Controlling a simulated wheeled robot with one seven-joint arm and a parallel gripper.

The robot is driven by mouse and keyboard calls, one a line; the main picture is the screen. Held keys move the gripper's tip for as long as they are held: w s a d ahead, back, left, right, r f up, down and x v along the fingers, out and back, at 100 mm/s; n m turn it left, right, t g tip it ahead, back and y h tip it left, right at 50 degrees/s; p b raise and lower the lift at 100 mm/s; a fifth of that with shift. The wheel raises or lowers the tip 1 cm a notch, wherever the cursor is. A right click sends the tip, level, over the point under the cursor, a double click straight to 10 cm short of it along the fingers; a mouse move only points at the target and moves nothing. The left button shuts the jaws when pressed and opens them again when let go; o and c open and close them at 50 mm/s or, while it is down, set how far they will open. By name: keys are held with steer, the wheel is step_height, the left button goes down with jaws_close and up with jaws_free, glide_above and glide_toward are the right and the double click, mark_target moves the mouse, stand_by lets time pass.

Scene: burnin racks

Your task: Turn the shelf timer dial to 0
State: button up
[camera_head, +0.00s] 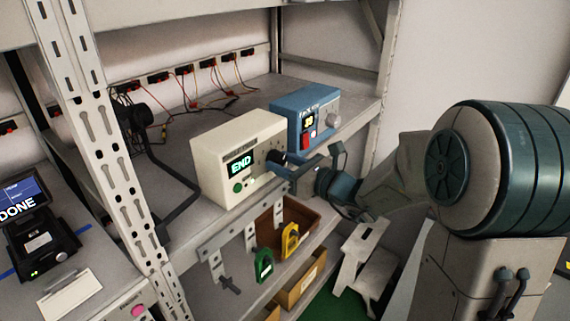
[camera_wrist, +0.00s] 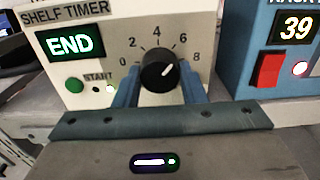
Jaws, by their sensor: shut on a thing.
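The shelf timer is a cream box (camera_head: 240,150) on the rack shelf, with a green END display; it fills much of the wrist view (camera_wrist: 90,20). Its black dial (camera_wrist: 158,72) has a scale from 0 at lower left to 8 at right. The dial's white mark points up and right, roughly toward 6. My gripper (camera_wrist: 160,90) has a blue finger on each side of the dial and is shut on it. In the head view my gripper (camera_head: 284,165) is at the timer's front and hides most of the dial.
A white rack post (camera_head: 105,130) is at left. Green and yellow tags (camera_head: 264,264) hang below the shelf. A step stool (camera_head: 362,262) stands lower right.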

steer(key=shift+f+n+b, duration=0.15)
steer(key=shift+n+b, duration=0.25)
steer(key=shift+b, duration=0.65)
steer(key=n+b, duration=1.8)
steer(key=b, duration=1.4)
steer(key=shift+f+n, duration=0.1)
steer(key=shift+n, duration=0.3)
steer(key=n+b, duration=0.2)
steer(key=b, duration=0.1)
steer(key=shift+r+n+b, duration=0.2)
steer(key=shift+n+b, duration=0.1)
steer(key=shift+n, duration=0.1)
steer(key=shift+r+n+b, duration=0.1)
steer(key=shift+n+b, duration=0.45)
steer(key=shift+n, duration=0.05)
steer(key=shift+r, duration=0.1)
